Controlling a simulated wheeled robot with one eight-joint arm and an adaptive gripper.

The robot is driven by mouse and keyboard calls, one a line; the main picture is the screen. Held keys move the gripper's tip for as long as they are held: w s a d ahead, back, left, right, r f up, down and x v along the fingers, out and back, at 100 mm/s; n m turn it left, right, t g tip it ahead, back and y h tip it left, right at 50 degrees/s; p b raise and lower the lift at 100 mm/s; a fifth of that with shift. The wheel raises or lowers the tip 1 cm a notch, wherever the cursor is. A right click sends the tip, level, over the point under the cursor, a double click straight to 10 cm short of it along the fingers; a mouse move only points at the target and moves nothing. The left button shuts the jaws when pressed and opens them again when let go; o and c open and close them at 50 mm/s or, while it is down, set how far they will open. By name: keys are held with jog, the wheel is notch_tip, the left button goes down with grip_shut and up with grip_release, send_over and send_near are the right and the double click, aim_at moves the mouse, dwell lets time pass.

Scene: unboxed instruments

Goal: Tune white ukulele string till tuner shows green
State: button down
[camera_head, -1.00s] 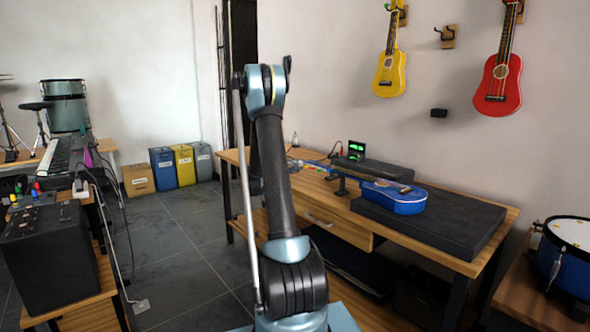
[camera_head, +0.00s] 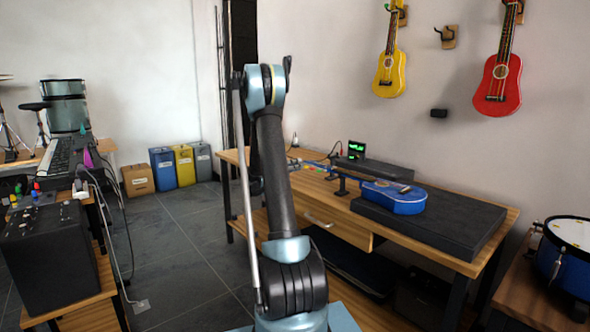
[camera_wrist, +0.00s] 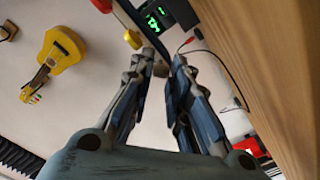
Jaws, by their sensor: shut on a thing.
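A blue ukulele (camera_head: 395,203) lies on a dark pad on the wooden table, its neck pointing left over a small black stand. No white ukulele body shows. In the wrist view my gripper (camera_wrist: 163,58) is shut on a small pale tuning peg (camera_wrist: 160,70) between its fingertips. My arm hides my gripper in the head view.
The dark pad (camera_head: 447,228) covers the right part of the table. A black box (camera_head: 385,168) lies behind the neck. A red-ended cable (camera_wrist: 187,41) runs near my fingers in the wrist view. Yellow (camera_head: 389,75) and red (camera_head: 497,85) ukuleles hang on the wall.

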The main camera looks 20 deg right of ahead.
jog(key=shift+m, duration=0.5)
jog(key=c, duration=1.8)
grip_release()
jog(key=shift+n, duration=0.3)
